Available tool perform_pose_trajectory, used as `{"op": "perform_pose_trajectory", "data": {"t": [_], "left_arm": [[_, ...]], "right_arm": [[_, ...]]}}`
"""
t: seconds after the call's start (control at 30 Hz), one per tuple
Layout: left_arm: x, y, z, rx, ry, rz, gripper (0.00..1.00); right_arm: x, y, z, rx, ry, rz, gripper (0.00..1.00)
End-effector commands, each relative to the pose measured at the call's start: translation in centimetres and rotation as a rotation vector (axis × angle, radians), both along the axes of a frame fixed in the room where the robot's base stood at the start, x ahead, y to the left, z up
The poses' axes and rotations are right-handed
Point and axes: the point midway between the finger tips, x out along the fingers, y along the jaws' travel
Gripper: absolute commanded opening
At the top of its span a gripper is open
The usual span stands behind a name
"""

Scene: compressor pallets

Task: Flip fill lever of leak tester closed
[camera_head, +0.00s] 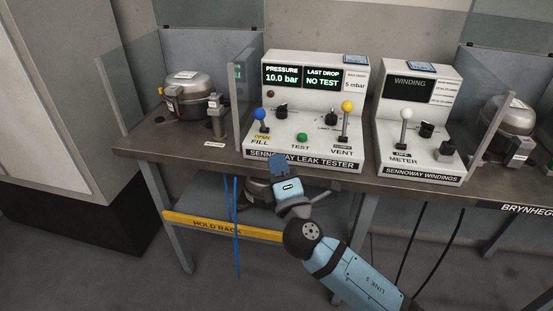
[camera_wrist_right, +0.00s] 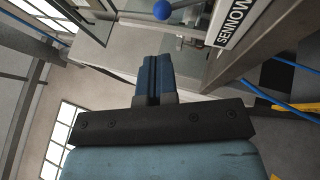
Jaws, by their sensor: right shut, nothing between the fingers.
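The leak tester (camera_head: 310,108) is a white console on the bench, with displays reading pressure 10.0 bar and last drop NO TEST. Its fill lever (camera_head: 260,120) has a blue ball knob and stands at the left of the panel above a yellow OPEN label. The blue knob (camera_wrist_right: 162,10) also shows at the top of the right wrist view. The vent lever (camera_head: 347,110) has a yellow knob, with a label that seems to read CLOSED. My right gripper (camera_head: 278,165) is in front of the tester's lower front edge, below the fill lever and apart from it. Its fingers (camera_wrist_right: 156,75) are together and empty.
A green test button (camera_head: 302,137) and black knobs sit between the levers. A clear panel (camera_head: 240,95) stands left of the tester, beside a compressor (camera_head: 187,92). The windings tester (camera_head: 418,125) stands to the right. Blue hoses (camera_head: 237,220) hang below the bench edge.

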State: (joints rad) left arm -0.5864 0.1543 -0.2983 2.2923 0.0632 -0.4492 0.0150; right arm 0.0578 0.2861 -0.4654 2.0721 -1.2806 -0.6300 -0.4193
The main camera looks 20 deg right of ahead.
Motion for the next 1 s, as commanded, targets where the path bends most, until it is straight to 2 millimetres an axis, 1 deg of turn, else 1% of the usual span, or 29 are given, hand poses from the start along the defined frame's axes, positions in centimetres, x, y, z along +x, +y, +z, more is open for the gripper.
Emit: {"op": "perform_pose_trajectory", "data": {"t": [0.03,0.3,0.4,0.5,0.7,1.0], "left_arm": [[0.0,0.1,0.0,0.002,0.005,0.001,0.58],[-0.1,0.2,-0.2,0.008,0.012,0.002,0.58],[-0.1,0.2,-0.3,0.008,0.011,0.003,0.58],[-0.1,0.2,-0.3,0.006,0.008,0.003,0.58],[0.0,-0.1,-0.1,-0.002,0.002,0.0,0.58],[0.0,-0.1,0.0,-0.003,-0.002,-0.001,0.58]], "right_arm": [[1.1,-0.1,0.6,0.0,-0.004,0.0,0.0],[6.6,-0.5,2.4,0.0,-0.003,0.0,0.0],[8.2,-0.7,2.9,0.0,-0.002,-0.001,0.0],[9.4,-0.8,3.3,0.0,-0.001,0.0,0.0],[10.5,-0.8,3.6,0.001,0.0,0.001,0.0],[10.6,-0.9,3.7,0.001,0.001,0.0,0.0]]}}
